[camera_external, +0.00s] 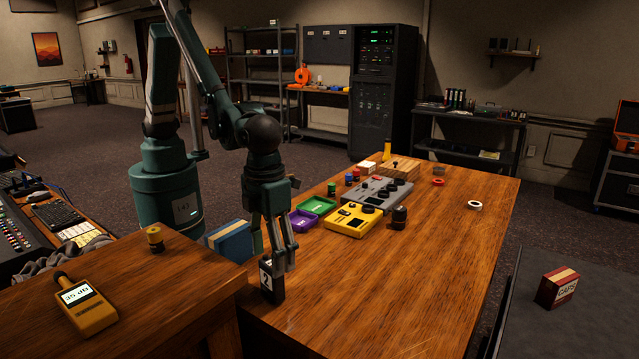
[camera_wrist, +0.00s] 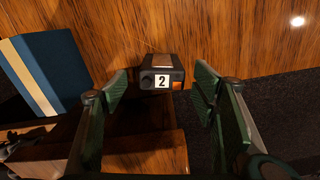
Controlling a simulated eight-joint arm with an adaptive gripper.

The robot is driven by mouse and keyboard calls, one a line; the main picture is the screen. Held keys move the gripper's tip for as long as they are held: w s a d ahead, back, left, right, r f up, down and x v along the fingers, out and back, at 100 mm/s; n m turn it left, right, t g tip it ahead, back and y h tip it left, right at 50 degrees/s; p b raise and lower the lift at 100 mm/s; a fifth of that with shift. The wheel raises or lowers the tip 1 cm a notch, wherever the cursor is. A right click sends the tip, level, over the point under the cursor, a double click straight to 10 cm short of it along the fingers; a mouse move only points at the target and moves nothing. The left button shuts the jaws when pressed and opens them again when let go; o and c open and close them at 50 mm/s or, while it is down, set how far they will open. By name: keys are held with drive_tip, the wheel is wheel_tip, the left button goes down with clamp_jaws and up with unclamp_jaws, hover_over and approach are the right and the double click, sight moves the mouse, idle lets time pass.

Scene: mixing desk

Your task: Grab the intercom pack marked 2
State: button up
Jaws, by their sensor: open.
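The intercom pack marked 2 (camera_external: 272,283) is a small black upright box with a white label. It stands near the left edge of the wooden desk in the external view. My gripper (camera_external: 280,262) is just above and around its top there. In the wrist view the pack (camera_wrist: 162,74) shows its "2" label, between and beyond the fingertips. My gripper (camera_wrist: 160,85) is open there, with visible gaps between both green-padded fingers and the pack. In the external view the fingers partly hide the top of the pack.
A blue binder (camera_external: 231,242) stands to the left, also in the wrist view (camera_wrist: 45,70). A yellow device (camera_external: 353,219), purple tray (camera_external: 302,220) and green tray (camera_external: 316,205) lie farther back. A yellow meter (camera_external: 85,305) lies on the near-left table. The desk right of the pack is clear.

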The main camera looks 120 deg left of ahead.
sight(272, 283)
drive_tip(key=shift+f, duration=0.45)
drive_tip(key=shift+f, duration=0.1)
drive_tip(key=shift+f, duration=1.2)
drive_tip(key=shift+f, duration=0.1)
drive_tip(key=shift+w+d+f+b, duration=0.1)
drive_tip(key=shift+f+b, duration=0.05)
drive_tip(key=shift+f, duration=1.1)
drive_tip(key=shift+d+f+b, duration=0.1)
drive_tip(key=shift+f+b, duration=0.05)
drive_tip(key=shift+f, duration=1.1)
drive_tip(key=c, duration=1.2)
drive_tip(key=shift+o, duration=0.2)
drive_tip(key=shift+r, duration=0.1)
drive_tip(key=shift+r+p, duration=0.35)
drive_tip(key=shift+r, duration=4.6)
